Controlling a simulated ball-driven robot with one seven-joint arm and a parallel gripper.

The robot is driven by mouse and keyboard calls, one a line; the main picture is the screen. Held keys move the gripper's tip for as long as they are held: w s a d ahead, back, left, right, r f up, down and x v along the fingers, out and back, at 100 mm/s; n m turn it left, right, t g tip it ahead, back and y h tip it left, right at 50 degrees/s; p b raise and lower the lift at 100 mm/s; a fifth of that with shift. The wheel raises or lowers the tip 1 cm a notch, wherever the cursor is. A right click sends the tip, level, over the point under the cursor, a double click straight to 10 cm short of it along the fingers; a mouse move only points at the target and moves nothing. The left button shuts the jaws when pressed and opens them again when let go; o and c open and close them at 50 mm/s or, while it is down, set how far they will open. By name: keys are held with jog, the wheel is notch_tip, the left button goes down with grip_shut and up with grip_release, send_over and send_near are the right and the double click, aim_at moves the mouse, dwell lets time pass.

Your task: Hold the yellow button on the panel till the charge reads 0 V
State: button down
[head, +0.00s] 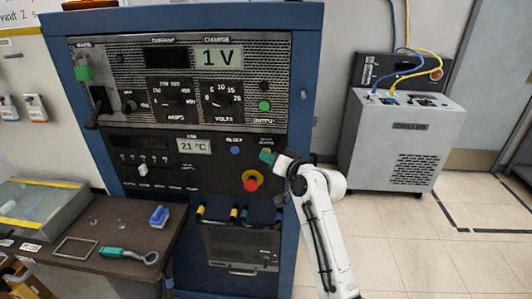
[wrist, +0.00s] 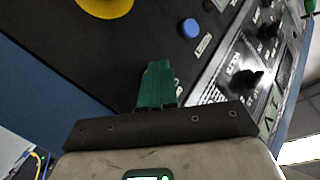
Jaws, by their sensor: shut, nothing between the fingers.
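The charge display (head: 217,57) on the panel reads 1 V in the head view. My gripper (head: 266,156) is at the panel's right side, just right of the blue button. In the wrist view its green fingers (wrist: 157,82) are shut together, empty, with the tips at the dark panel face. A small yellowish spot (wrist: 145,73) shows at the edge of the fingertips. It may be the yellow button, mostly hidden behind them; I cannot tell whether it is pressed in.
A red stop knob on a yellow collar (head: 251,184) sits just below my gripper; the collar (wrist: 108,4) also shows in the wrist view. A blue button (wrist: 190,28) is close by. A bench (head: 150,215) stands at left, a chiller (head: 402,145) at right.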

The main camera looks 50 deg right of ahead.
jog(key=shift+s+a, duration=0.1)
jog(key=shift+s+a+p, duration=0.45)
jog(key=shift+a, duration=0.05)
dwell(0.3)
jog(key=s+a+p, duration=0.1)
jog(key=a, duration=0.1)
jog(key=s+a+p, duration=0.1)
jog(key=s+a, duration=0.1)
dwell(0.4)
dwell(0.5)
